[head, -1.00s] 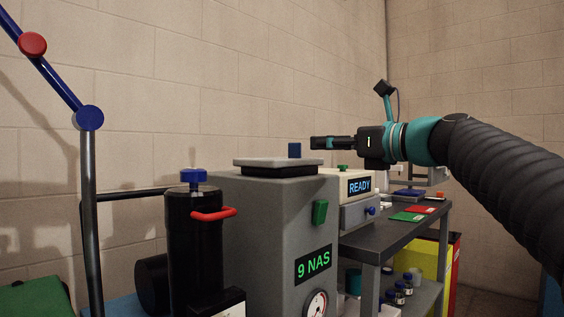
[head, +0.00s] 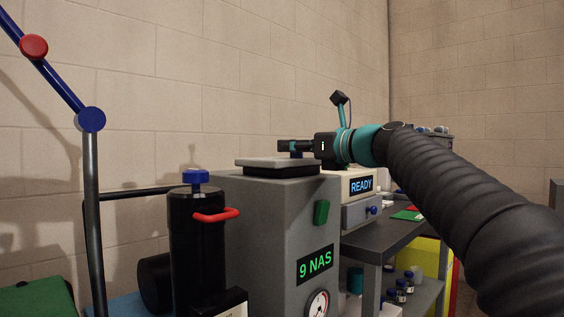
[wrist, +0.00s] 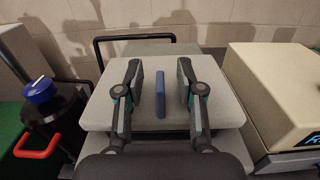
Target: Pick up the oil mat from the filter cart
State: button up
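The oil mat is a flat pale grey pad (head: 262,163) with an upright blue tab (wrist: 160,95) at its middle. It lies on top of the grey filter cart (head: 265,215), which shows "9 NAS". In the wrist view the mat (wrist: 215,105) fills the area under the fingers. My gripper (head: 284,146) is low over the mat and points left in the head view. In the wrist view my gripper (wrist: 159,75) is open, with one finger on each side of the blue tab and a gap to each. In the head view the gripper mostly hides the tab.
A black filter housing (head: 195,240) with a blue cap and red handle stands left of the mat. A cream box (head: 352,185) reading "READY" stands to the right on a dark bench (head: 385,238). A dark handle bar (wrist: 135,38) runs behind the mat.

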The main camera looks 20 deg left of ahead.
grip_shut()
notch_tip(320, 180, up, 6)
jog(key=p, duration=0.3)
jog(key=shift+f, duration=0.25)
jog(key=shift+r, duration=1.95)
jog(key=shift+d+r, duration=0.15)
jog(key=shift+r, duration=0.05)
